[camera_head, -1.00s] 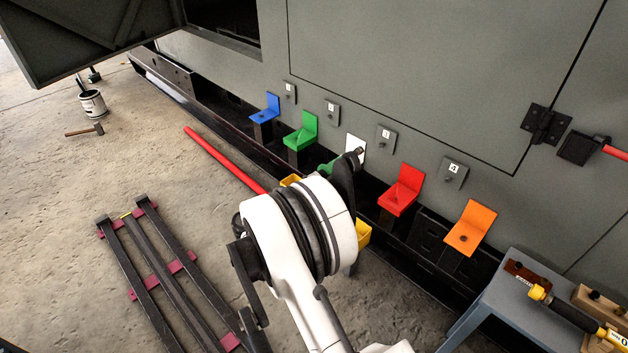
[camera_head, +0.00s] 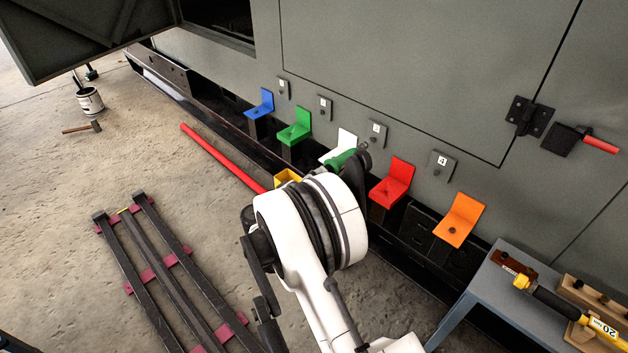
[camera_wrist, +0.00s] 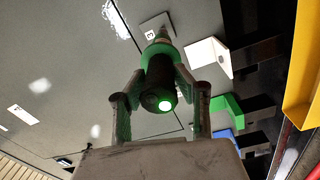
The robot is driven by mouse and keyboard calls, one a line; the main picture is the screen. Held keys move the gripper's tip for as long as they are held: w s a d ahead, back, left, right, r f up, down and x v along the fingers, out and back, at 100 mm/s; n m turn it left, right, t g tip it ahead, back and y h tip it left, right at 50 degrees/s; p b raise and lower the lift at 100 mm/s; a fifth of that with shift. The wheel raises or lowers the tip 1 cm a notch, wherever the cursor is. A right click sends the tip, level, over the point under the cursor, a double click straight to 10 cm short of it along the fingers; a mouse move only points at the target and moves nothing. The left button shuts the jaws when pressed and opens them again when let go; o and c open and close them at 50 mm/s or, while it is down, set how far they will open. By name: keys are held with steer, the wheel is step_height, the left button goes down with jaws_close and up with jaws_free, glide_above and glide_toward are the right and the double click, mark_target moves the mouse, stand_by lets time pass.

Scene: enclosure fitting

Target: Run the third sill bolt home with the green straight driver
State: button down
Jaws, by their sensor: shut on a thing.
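My gripper (camera_wrist: 162,108) is shut on the green straight driver (camera_wrist: 160,50), with a finger on each side of its body. A green light glows on the driver's near end. In the head view the driver (camera_head: 341,158) partly shows beyond my wrist, which hides most of my gripper. The driver's dark nose points at the third sill plate (camera_head: 377,133), and this plate also shows in the wrist view (camera_wrist: 149,32). The third bolt itself is hard to make out. I cannot tell whether the nose touches it.
Blue (camera_head: 261,102), green (camera_head: 295,126), white (camera_head: 346,138), red (camera_head: 393,182) and orange (camera_head: 458,219) brackets stand along the sill. A yellow bin (camera_head: 287,177) is partly behind my wrist. A grey table (camera_head: 516,304) with tools stands at lower right. A red bar (camera_head: 215,153) lies left.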

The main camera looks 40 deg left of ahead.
mark_target(330, 169)
steer(key=shift+w+d, duration=0.15)
steer(key=shift+w, duration=1.45)
steer(key=shift+w+d+r, duration=0.1)
steer(key=shift+w+r, duration=0.1)
steer(key=shift+w, duration=1)
stand_by(3.0)
steer(key=shift+s, duration=0.2)
stand_by(0.7)
